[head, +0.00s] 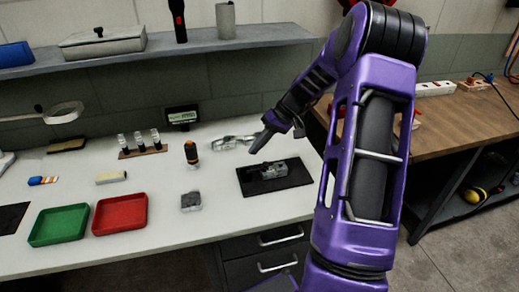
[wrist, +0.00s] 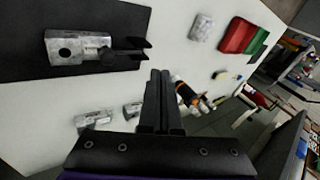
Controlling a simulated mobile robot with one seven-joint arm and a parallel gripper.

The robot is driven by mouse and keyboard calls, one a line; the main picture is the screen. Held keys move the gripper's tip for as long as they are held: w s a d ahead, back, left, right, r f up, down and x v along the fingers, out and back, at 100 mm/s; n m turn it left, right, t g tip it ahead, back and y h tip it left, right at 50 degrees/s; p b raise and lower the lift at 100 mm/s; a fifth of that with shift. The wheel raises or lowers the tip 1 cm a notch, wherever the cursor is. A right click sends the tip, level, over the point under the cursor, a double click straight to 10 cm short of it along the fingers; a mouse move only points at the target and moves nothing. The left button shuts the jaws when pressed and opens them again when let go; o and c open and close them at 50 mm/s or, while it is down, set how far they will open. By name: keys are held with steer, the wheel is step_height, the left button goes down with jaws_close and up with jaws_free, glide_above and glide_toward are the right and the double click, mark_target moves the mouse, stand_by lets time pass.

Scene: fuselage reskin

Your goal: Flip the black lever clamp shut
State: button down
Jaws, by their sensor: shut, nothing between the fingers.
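The lever clamp (head: 272,171) lies on a black mat (head: 298,182) at the right part of the white table. In the wrist view its grey metal body (wrist: 75,48) is at the upper left, and its black forked lever (wrist: 130,49) points right over the mat. I cannot tell how far the lever is raised. My gripper (head: 253,151) is shut and empty, pointing down above the table behind and left of the clamp, apart from it. In the wrist view the closed fingers (wrist: 159,75) are below and right of the lever.
A black and orange bottle (head: 191,153) and a grey block (head: 191,201) stand left of the mat. Red (head: 121,214) and green (head: 59,225) trays are farther left. A shelf (head: 160,48) runs above the back.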

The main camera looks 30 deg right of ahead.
steer(key=s+d+r, duration=0.3)
steer(key=d+r, duration=0.1)
steer(key=d, duration=0.5)
steer(key=shift+d+r, duration=0.15)
steer(key=shift+r, duration=0.25)
steer(key=shift+s, duration=0.1)
